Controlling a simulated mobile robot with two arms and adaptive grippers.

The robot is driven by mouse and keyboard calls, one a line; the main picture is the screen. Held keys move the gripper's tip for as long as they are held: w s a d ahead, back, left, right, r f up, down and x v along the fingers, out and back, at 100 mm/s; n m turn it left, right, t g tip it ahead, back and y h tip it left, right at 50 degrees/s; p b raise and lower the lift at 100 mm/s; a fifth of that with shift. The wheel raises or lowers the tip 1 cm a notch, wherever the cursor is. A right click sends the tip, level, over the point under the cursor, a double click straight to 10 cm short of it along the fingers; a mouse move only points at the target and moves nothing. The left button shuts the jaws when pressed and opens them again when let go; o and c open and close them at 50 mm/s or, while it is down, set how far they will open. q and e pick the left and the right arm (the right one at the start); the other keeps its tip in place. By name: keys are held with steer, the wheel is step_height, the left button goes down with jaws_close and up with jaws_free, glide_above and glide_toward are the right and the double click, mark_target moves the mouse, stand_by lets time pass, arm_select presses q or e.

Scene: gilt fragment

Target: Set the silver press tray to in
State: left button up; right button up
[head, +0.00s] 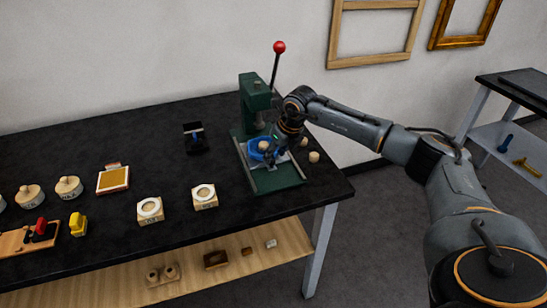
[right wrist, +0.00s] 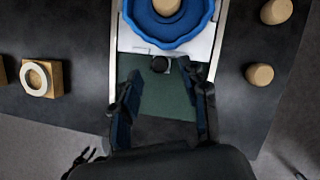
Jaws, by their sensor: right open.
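The green press (head: 254,95) stands at the right end of the black table, with a red-balled lever. Its silver press tray (head: 285,158) lies between rails on the green base; it also shows in the right wrist view (right wrist: 200,48). A blue round dish (head: 253,153) with a tan piece inside sits on the tray. A small black knob (right wrist: 160,64) is at the tray's near edge. My right gripper (head: 273,154) is low over the tray front. In the right wrist view its open fingers (right wrist: 165,88) are either side of the knob's line, apparently not touching it. My left gripper is out of view.
Wooden cork-like pieces (head: 314,157) stand right of the press. Two white-ringed blocks (head: 204,197) (head: 150,210) and an orange-topped pad (head: 113,179) lie to the left. A small black stand (head: 195,138) is behind. The table middle is mostly clear.

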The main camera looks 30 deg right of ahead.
steer(key=v, duration=0.9)
steer(key=shift+r, duration=0.1)
